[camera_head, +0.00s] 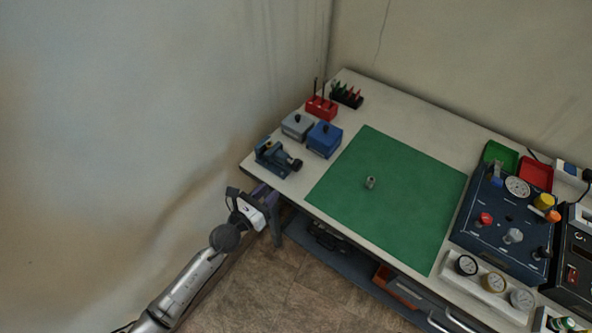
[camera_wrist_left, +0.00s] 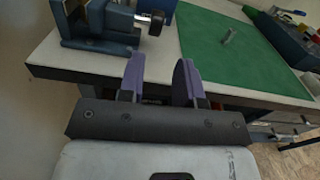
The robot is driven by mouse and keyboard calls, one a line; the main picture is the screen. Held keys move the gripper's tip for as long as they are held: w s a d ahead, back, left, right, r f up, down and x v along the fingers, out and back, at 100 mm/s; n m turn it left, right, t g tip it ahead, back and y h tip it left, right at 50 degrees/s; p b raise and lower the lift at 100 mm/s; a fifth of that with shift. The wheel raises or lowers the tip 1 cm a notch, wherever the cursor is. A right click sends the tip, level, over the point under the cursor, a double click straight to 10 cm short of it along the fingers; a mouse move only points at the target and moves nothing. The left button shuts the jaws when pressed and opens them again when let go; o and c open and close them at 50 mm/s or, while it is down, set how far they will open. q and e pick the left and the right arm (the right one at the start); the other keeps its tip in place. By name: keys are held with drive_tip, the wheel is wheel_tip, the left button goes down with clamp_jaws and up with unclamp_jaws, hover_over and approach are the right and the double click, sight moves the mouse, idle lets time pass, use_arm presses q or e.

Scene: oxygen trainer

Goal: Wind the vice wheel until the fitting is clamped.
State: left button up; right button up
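The blue-grey vice (camera_head: 268,157) stands at the left corner of the bench, with its dark round wheel (camera_head: 296,164) on the right side. In the left wrist view the vice (camera_wrist_left: 100,28) is at the upper left and its wheel (camera_wrist_left: 157,22) at top centre. A small grey metal fitting (camera_head: 370,182) stands on the green mat, apart from the vice; it also shows in the left wrist view (camera_wrist_left: 229,36). My left gripper (camera_wrist_left: 160,68) has its purple fingers apart with nothing between them, short of the bench edge below the wheel. My right gripper is not in view.
Grey (camera_head: 297,125) and blue (camera_head: 323,140) boxes stand behind the vice, with a red holder (camera_head: 321,107) beyond. The green mat (camera_head: 415,205) is mostly clear. A dark gauge panel (camera_head: 505,235) stands at the right. The bench's front edge lies close to my left gripper.

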sight(299, 160)
use_arm(q)
drive_tip(key=shift+m, duration=0.3)
drive_tip(key=b+x, duration=0.4)
drive_tip(key=x, duration=0.8)
drive_tip(key=shift+w+f+b, duration=0.1)
drive_tip(key=shift+w+b, duration=0.1)
drive_tip(key=shift+b, duration=0.15)
drive_tip(key=shift+b+x, duration=0.35)
drive_tip(key=shift+x, duration=0.5)
clamp_jaws()
drive_tip(key=shift+r+p, duration=0.25)
drive_tip(key=shift+p, duration=0.2)
drive_tip(key=g+y+p, duration=0.1)
drive_tip(key=p, duration=0.3)
drive_tip(key=g+y+p, duration=0.1)
drive_tip(key=p, duration=0.4)
drive_tip(key=g+y+p, duration=0.1)
drive_tip(key=p, duration=0.4)
drive_tip(key=shift+w+d+r+g, duration=0.15)
drive_tip(key=shift+w+d+g, duration=0.15)
drive_tip(key=shift+w+f+g+y+p, duration=0.1)
drive_tip(key=shift+f+g+y+p, duration=0.35)
drive_tip(key=shift+g+p, duration=0.5)
